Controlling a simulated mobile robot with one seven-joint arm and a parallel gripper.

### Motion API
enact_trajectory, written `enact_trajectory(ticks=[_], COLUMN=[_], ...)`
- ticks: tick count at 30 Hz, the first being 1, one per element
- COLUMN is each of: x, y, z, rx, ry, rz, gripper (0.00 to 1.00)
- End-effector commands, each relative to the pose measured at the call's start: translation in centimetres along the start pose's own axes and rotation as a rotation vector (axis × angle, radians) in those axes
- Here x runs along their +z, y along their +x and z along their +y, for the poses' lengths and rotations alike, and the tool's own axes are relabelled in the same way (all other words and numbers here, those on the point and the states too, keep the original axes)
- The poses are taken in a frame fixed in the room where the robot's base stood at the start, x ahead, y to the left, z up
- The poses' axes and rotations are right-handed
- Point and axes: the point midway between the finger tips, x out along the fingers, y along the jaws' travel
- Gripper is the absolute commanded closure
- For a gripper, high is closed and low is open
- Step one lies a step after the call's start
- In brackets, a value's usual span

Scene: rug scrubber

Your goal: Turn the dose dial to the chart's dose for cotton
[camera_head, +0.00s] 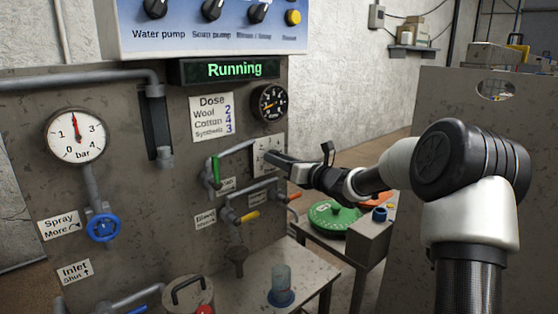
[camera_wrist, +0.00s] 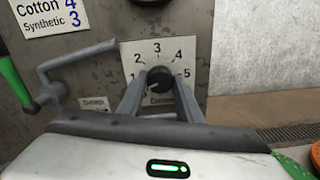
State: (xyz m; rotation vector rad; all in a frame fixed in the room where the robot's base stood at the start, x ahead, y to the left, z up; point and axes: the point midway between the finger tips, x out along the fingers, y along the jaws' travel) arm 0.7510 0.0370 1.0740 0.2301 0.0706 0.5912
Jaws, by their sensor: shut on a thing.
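The dose dial is a black knob (camera_wrist: 158,75) on a pale plate (camera_wrist: 157,50) numbered 1 to 5 in the wrist view, with 3 at the top and 4 to its upper right. My gripper (camera_wrist: 160,88) is shut on the knob, one finger on each side. I cannot clearly tell which number the knob points at. In the head view my gripper (camera_head: 278,161) hides much of the dial plate (camera_head: 264,145). The dose chart (camera_head: 211,117) reads Wool 2, Cotton 4, Synthetic 3.
A pipe with a green-handled valve (camera_head: 216,170) is just left of the dial. A yellow-handled valve (camera_head: 249,216) sits below. A black gauge (camera_head: 269,102) is above, and a display (camera_head: 233,69) reads Running. A side table with a green disc (camera_head: 333,218) stands at right.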

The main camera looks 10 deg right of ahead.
Motion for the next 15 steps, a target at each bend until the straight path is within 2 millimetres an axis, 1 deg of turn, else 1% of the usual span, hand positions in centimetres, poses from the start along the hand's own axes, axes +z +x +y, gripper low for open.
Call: enact_trajectory(ticks=[8,15], x=[-0.12,-0.16], y=[0.00,-0.01], z=[0.02,0.05], rx=[0.001,0.001], ry=[0.053,0.206], rz=[0.000,0.000], gripper=[0.90,0.90])
